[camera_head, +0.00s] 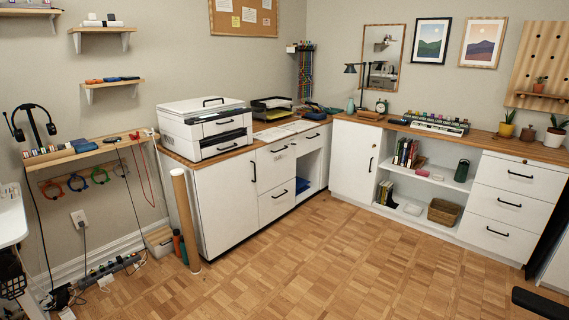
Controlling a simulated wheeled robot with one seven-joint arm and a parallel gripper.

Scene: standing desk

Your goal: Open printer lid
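The white printer (205,132) stands on the wooden counter at the left, in the corner area of the room. Two drawers with black handles show on the printer's front face. My gripper is not in view.
A black paper tray (271,107) stands to the right of the printer on the counter (242,149). White cabinets are below. A tall cardboard tube (185,220) stands on the floor before the left cabinet. The parquet floor (310,255) in the middle is clear.

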